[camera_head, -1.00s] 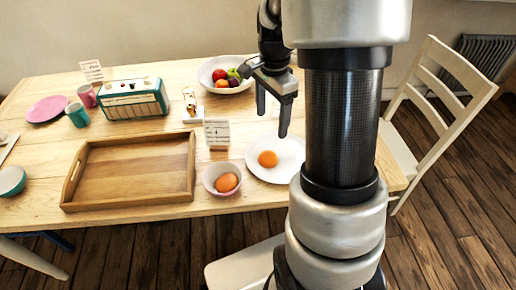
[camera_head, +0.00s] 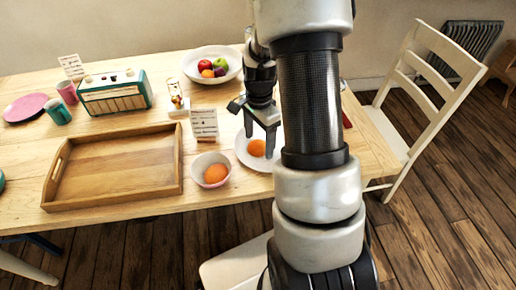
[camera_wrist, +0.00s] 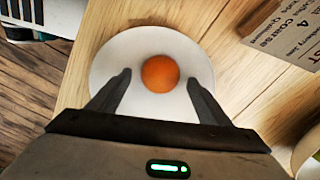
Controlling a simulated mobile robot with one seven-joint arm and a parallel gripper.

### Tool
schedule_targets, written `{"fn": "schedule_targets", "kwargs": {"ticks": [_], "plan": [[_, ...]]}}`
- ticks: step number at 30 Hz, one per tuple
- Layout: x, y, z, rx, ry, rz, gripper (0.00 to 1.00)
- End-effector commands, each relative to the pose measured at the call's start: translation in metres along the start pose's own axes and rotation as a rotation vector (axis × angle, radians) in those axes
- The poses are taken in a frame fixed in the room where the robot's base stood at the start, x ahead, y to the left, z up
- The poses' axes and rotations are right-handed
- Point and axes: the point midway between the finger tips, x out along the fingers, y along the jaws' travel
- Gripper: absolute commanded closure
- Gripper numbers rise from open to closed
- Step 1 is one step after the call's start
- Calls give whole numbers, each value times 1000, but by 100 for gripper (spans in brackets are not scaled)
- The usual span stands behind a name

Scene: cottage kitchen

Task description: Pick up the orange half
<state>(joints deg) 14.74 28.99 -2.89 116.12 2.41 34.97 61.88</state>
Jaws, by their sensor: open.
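The orange half (camera_head: 257,148) lies on a white plate (camera_head: 243,157) near the front right of the table. In the wrist view the orange half (camera_wrist: 160,74) shows as a round orange shape on the plate (camera_wrist: 112,62), between and a little beyond my fingertips. My gripper (camera_head: 260,134) points down over the plate. It is open and empty, its fingers (camera_wrist: 160,80) on either side of the fruit with gaps. The head view does not show clearly how high the fingertips are above the plate.
A white bowl (camera_head: 197,172) with an orange-brown item (camera_head: 216,173) stands left of the plate. A card (camera_head: 204,123) stands behind it. A wooden tray (camera_head: 115,195) lies further left. A fruit bowl (camera_head: 190,60) is at the back. A chair (camera_head: 440,95) stands right.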

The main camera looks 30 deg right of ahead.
Motion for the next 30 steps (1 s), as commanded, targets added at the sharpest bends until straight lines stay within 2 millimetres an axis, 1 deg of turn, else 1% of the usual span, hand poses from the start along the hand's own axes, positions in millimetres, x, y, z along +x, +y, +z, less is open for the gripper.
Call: {"fn": "schedule_targets", "kwargs": {"ticks": [1, 7, 8, 12, 13, 23, 26, 30], "plan": [[5, 0, 0, 0, 0, 0, 28], [5, 0, 0, -1, 1, -2, 28], [5, 0, 0, -1, 1, -2, 32], [5, 0, 0, -1, 1, -2, 55], [5, 0, 0, -1, 1, -2, 59], [2, -1, 0, -1, 1, -2, 59], [-8, -1, 0, -1, 2, -4, 59], [-36, -2, 0, -2, 3, -7, 59]]}}
